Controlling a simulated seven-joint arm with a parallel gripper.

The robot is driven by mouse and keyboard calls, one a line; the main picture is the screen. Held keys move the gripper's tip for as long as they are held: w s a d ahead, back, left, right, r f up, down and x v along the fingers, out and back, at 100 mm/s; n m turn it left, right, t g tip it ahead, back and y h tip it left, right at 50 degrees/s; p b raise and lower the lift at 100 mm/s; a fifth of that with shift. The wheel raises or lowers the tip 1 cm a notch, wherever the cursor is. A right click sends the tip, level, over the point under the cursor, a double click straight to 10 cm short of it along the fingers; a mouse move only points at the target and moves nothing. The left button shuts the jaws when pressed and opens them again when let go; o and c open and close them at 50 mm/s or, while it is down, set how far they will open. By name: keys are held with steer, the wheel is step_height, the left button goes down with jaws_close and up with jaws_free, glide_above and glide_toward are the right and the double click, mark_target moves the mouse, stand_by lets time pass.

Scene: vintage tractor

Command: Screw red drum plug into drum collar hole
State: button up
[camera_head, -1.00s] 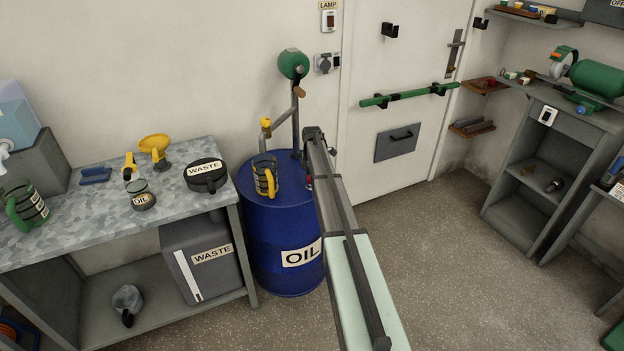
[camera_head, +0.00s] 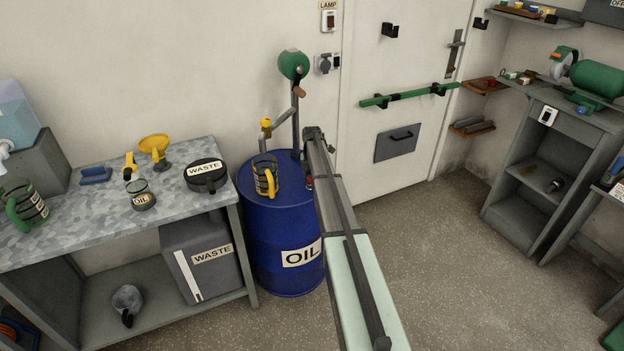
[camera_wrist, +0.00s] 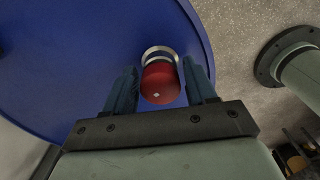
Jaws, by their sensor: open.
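The red drum plug (camera_wrist: 160,84) is in the wrist view at the metal drum collar (camera_wrist: 158,52) on top of the blue drum (camera_wrist: 70,60). The collar shows as a pale ring around the plug's far side; its near side is hidden, and I cannot tell how deep the plug sits. My gripper (camera_wrist: 159,68) is open, with one dark blue finger on each side of the plug and a visible gap to each. In the head view the plug (camera_head: 309,182) is a small red patch at the drum's right edge, mostly hidden by my arm.
A yellow-handled jug (camera_head: 266,178) and a crank pump (camera_head: 294,66) stand on the drum, left of my arm. A workbench (camera_head: 100,215) with oil cans, a funnel and a waste can is at the left. The floor (camera_head: 430,260) right of the drum is clear.

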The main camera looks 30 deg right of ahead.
steer(key=shift+n, duration=0.6)
steer(key=shift+n, duration=0.9)
steer(key=shift+n, duration=0.8)
steer(key=shift+c, duration=0.2)
steer(key=c, duration=0.5)
steer(key=shift+m, duration=0.9)
steer(key=shift+c, duration=0.2)
